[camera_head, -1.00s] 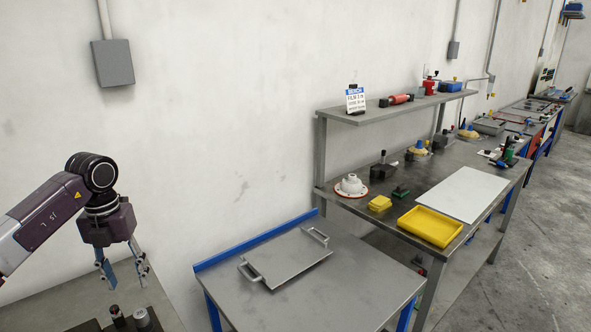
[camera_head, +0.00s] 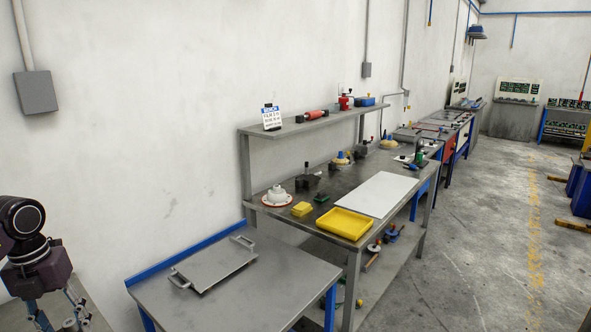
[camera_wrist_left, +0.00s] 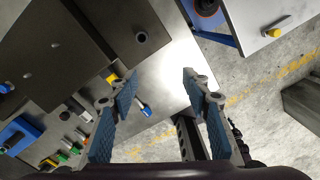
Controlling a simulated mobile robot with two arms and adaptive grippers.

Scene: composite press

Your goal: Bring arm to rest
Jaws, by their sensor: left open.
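My left gripper (camera_head: 58,312) is at the lower left corner of the head view, its blue fingers cut off by the bottom edge. In the left wrist view the two fingers (camera_wrist_left: 160,82) are spread apart with nothing held between them. Beyond them are a dark plate (camera_wrist_left: 110,22) with a round hole fitting, a bright bench surface (camera_wrist_left: 172,65) and a small tool with a blue tip (camera_wrist_left: 146,110). The tool lies beyond the left finger, and its contact with the finger cannot be told. My right gripper is not in view.
A grey table (camera_head: 250,298) with a blue back edge bears a flat handled plate (camera_head: 215,263). Behind it stands a workbench with a yellow tray (camera_head: 343,224), white sheet (camera_head: 380,193) and shelf (camera_head: 320,124). Open floor (camera_head: 475,255) lies to the right. Coloured tools (camera_wrist_left: 70,147) line the wrist view's lower left.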

